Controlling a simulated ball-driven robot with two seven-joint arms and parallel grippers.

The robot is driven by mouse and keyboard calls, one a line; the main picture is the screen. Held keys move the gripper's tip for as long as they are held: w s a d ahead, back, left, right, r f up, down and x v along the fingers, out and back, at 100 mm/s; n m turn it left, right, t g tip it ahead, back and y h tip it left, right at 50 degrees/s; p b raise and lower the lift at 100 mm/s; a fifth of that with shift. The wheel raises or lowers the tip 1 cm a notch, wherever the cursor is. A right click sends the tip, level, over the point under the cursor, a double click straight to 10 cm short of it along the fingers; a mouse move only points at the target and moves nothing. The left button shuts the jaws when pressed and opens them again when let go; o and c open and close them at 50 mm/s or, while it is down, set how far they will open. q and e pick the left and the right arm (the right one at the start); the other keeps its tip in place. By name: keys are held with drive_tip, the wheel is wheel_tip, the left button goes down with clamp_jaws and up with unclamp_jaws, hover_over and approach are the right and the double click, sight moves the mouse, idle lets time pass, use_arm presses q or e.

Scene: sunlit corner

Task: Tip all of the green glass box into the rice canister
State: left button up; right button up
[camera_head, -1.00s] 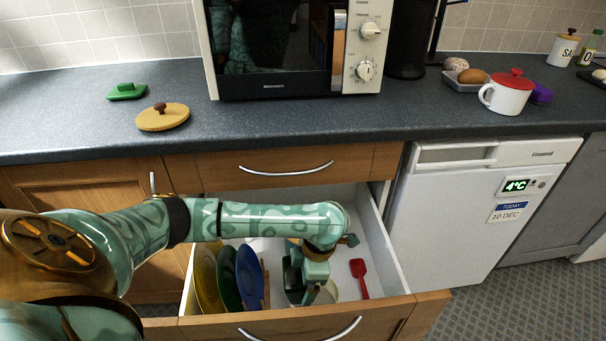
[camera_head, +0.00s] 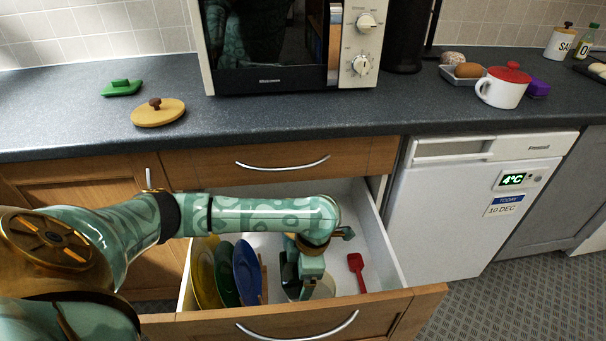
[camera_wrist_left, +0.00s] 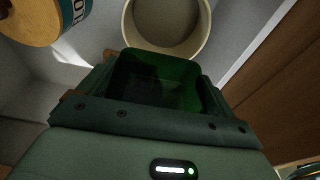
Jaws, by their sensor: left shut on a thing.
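My left gripper (camera_wrist_left: 150,95) is shut on the green glass box (camera_wrist_left: 155,78), whose open mouth shows in the left wrist view. The inside is dark and I cannot tell what it holds. Just beyond it is a round, cream, open canister (camera_wrist_left: 165,25); its label is hidden, so I cannot confirm it is the rice canister. In the head view my left gripper (camera_head: 303,288) reaches down into the open drawer, with the dark green box (camera_head: 289,274) at its left and a pale rim (camera_head: 325,287) behind it. My right gripper is not in view.
The drawer (camera_head: 365,215) also holds yellow, green and blue plates (camera_head: 247,270) and a red spatula (camera_head: 357,270). A partly seen labelled container (camera_wrist_left: 45,20) is close by at upper left. A green lid (camera_head: 122,88) and a yellow lid (camera_head: 158,114) lie on the counter.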

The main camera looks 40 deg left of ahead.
use_arm(q)
drive_tip(key=t+h, duration=0.1)
drive_tip(key=t+b, duration=0.1)
drive_tip(key=r+t+h, duration=0.1)
drive_tip(key=shift+s+a+h+b, duration=0.2)
drive_tip(key=shift+a+h+b, duration=0.1)
drive_tip(key=shift+b, duration=0.1)
drive_tip(key=r+t+h+b, duration=0.1)
drive_tip(key=t+h, duration=0.1)
drive_tip(key=shift+d+r+t, duration=0.1)
drive_tip(key=shift+r+t, duration=0.1)
drive_tip(key=shift+t, duration=0.2)
drive_tip(key=shift+w+r+t+h+b, duration=0.1)
drive_tip(key=shift+r+t+h+b, duration=0.3)
drive_tip(key=shift+t+h, duration=0.3)
drive_tip(key=shift+d+r+t+h, duration=0.1)
drive_tip(key=shift+r+t+h, duration=0.5)
drive_tip(key=shift+t, duration=0.2)
drive_tip(key=shift+r+t+h+p, duration=0.6)
drive_tip(key=shift+t+h+p, duration=0.25)
drive_tip(key=shift+p, duration=0.3)
drive_tip(key=shift+r+t+h+p, duration=0.25)
drive_tip(key=shift+t+h+p, duration=0.15)
drive_tip(key=shift+t, duration=0.25)
drive_tip(key=shift+f, duration=0.1)
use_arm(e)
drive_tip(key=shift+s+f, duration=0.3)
use_arm(q)
drive_tip(key=shift+w, duration=0.1)
